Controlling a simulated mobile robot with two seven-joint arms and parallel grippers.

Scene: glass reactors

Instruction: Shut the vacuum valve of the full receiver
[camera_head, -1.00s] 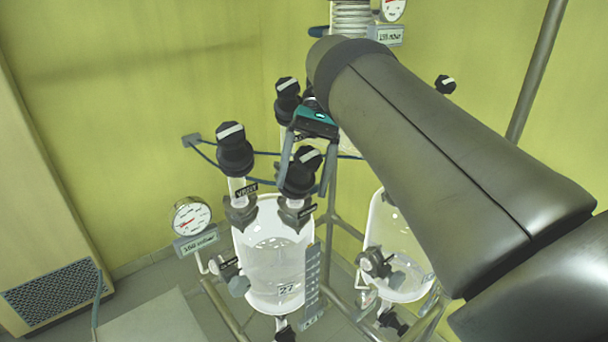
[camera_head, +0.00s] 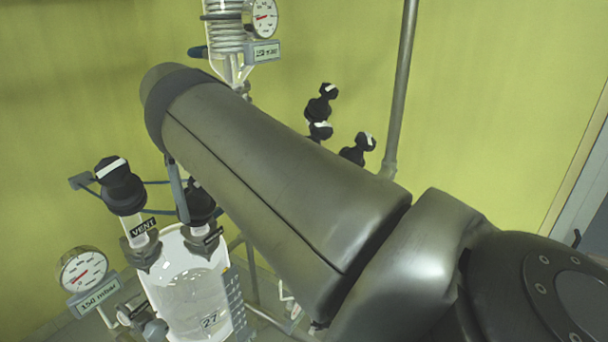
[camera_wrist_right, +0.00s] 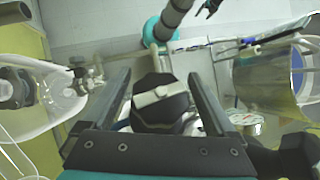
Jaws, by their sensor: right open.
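The glass receiver (camera_head: 190,290) with tag 27 stands at the lower left of the head view with clear liquid inside. Its left black knob (camera_head: 120,185) is labelled VENT. Its right black knob (camera_head: 200,208) has a label I cannot read and is partly hidden by my forearm. My right gripper (camera_head: 180,195) is mostly hidden behind the forearm there. In the right wrist view the open gripper (camera_wrist_right: 158,78) has one finger on each side of a black knob (camera_wrist_right: 160,108) with a white bar lying nearly crosswise. Contact cannot be told. My left gripper is not in view.
A round gauge (camera_head: 82,270) with a 150 mbar display (camera_head: 100,298) sits left of the receiver. A coiled glass condenser (camera_head: 225,35) and another gauge (camera_head: 262,17) are behind. Several black knobs stand beyond my forearm, near a metal post (camera_head: 400,90).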

